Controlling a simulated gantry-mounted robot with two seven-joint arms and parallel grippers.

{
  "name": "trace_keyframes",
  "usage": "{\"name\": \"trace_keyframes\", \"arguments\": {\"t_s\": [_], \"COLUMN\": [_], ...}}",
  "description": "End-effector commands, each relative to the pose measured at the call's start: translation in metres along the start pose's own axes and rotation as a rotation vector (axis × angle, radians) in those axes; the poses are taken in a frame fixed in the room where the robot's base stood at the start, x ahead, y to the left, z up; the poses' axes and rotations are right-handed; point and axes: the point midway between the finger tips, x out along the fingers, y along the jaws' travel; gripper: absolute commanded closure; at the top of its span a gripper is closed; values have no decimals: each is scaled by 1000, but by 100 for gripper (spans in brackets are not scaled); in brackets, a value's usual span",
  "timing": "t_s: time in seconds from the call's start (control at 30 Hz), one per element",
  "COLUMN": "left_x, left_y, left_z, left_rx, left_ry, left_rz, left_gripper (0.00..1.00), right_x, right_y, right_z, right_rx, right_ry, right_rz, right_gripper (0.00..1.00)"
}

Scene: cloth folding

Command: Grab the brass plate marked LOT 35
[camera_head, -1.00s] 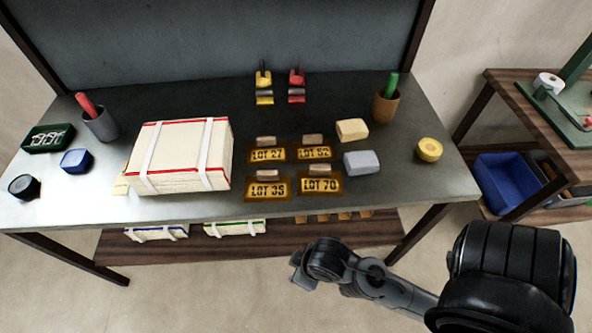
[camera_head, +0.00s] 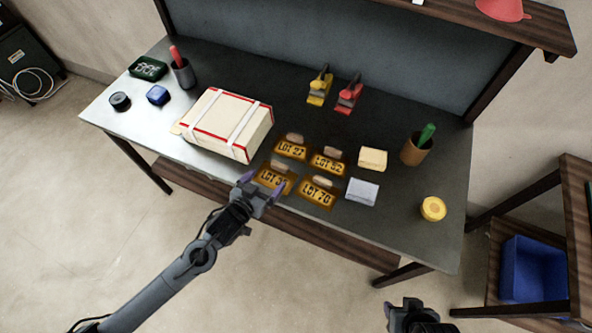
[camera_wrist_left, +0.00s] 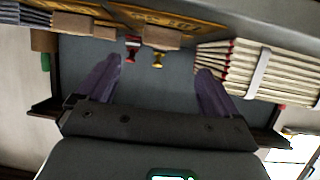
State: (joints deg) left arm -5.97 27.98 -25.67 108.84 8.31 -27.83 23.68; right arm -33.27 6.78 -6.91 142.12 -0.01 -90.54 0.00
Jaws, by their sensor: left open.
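The brass plate marked LOT 35 (camera_head: 270,179) lies near the table's front edge, the front left of a group of brass plates; its number is partly covered by my left gripper. A small tan block (camera_head: 279,165) sits at its back edge. My left gripper (camera_head: 262,185) is open and empty, its purple-grey fingers at the plate's front side; I cannot tell whether they touch it. In the left wrist view the gripper (camera_wrist_left: 155,80) has its fingers wide apart, with a brass plate (camera_wrist_left: 178,22) and a tan block (camera_wrist_left: 160,38) above them. My right gripper (camera_head: 408,308) shows only partly at the bottom edge.
Plates LOT 70 (camera_head: 317,193), LOT 27 (camera_head: 291,149) and LOT 52 (camera_head: 328,163) lie close by. A strapped cream stack (camera_head: 225,122) stands left of LOT 35. A grey block (camera_head: 362,191) and a yellowish block (camera_head: 373,159) are to the right.

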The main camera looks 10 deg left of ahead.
Motion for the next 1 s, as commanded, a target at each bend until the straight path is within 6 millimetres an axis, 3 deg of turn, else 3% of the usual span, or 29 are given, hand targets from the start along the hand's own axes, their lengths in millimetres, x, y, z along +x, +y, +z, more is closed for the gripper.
{"name": "trace_keyframes", "arguments": {"t_s": [0.2, 0.53, 0.8, 1.0], "left_x": [31, 52, 86, 95], "left_y": [0, 1, 1, 1], "left_z": [1, 2, 3, 3], "left_rx": [0, 1, 1, 1], "left_ry": [1, 0, -1, -1], "left_rz": [0, 1, 1, 1], "left_gripper": [6, 6, 6, 6], "right_x": [7, 11, 20, 21], "right_y": [-1, -1, 1, 1], "right_z": [1, 2, 6, 6], "right_rx": [3, 2, -4, -6], "right_ry": [2, 2, 1, 0], "right_rz": [-3, -2, 4, 6], "right_gripper": [57, 57, 57, 57]}}
